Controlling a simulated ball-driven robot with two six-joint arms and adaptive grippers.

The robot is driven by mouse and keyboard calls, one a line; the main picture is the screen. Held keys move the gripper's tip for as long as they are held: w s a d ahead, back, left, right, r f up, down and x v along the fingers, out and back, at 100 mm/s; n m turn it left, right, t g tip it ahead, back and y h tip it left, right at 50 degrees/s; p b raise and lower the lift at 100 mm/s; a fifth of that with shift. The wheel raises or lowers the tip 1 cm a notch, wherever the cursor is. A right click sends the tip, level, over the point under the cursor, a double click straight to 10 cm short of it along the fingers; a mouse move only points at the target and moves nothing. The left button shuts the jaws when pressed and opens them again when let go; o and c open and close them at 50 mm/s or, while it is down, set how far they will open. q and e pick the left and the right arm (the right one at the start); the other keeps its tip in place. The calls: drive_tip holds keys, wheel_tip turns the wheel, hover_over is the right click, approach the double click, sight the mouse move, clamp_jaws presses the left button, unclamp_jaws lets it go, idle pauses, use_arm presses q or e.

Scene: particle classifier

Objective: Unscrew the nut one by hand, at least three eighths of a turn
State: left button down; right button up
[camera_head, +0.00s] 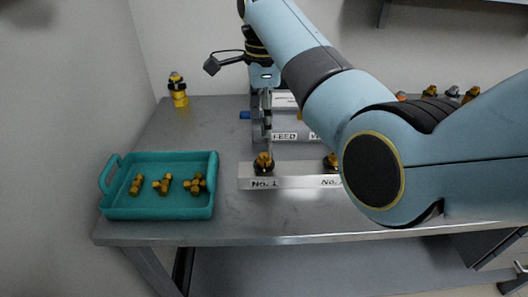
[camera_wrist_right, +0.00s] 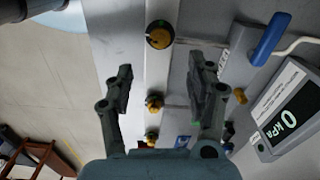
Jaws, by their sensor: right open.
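Nut one is the brass nut (camera_head: 264,161) on a dark seat above the "No. 1" label of the pale block (camera_head: 294,182). A large round brass nut with a dark collar (camera_wrist_right: 159,36), apparently the same one, lies beyond the fingertips in the right wrist view. My right gripper (camera_head: 262,138) points down just above and behind nut one in the head view. In the wrist view its fingers (camera_wrist_right: 160,68) are spread wide with nothing between them, apart from the nut. A second nut (camera_head: 331,161) sits at "No. 2", partly hidden by my right arm. My left gripper is out of view.
A teal tray (camera_head: 158,212) with three brass fittings stands at left. A yellow-and-black object (camera_head: 178,92) stands at the back. A kPa display (camera_wrist_right: 287,110) and a blue handle (camera_wrist_right: 268,38) are on the right in the wrist view. The front table strip is clear.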

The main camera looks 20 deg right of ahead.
sight(264, 155)
wheel_tip(264, 155, down, 10)
drive_tip(key=shift+f+b, duration=0.15)
drive_tip(key=shift+b, duration=0.2)
clamp_jaws()
idle(0.4)
